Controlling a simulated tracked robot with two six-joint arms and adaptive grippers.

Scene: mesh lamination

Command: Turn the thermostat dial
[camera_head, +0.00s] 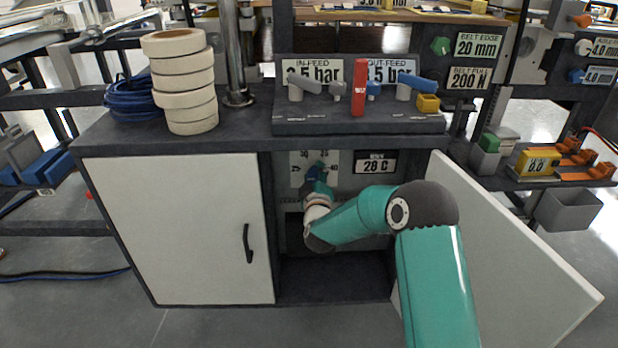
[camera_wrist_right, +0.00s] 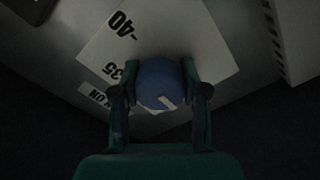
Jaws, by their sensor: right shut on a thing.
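The thermostat dial is a round blue knob (camera_wrist_right: 160,84) with a pale pointer mark, on a white scale plate (camera_wrist_right: 150,38) marked 35 and 40 in the right wrist view. In the head view the scale plate (camera_head: 300,160) shows inside the open cabinet, with the dial largely hidden by my gripper. My right gripper (camera_wrist_right: 160,92) is shut on the dial, one finger on each side; it also shows in the head view (camera_head: 316,176). A display (camera_head: 376,162) beside the plate appears to read 28 C. My left gripper is not in view.
The cabinet's right door (camera_head: 500,235) stands open to the right of my arm; the left door (camera_head: 175,230) is closed. On top are a stack of tape rolls (camera_head: 185,85), a blue cable coil (camera_head: 135,98) and a valve panel (camera_head: 350,122). The cabinet's lower space looks empty.

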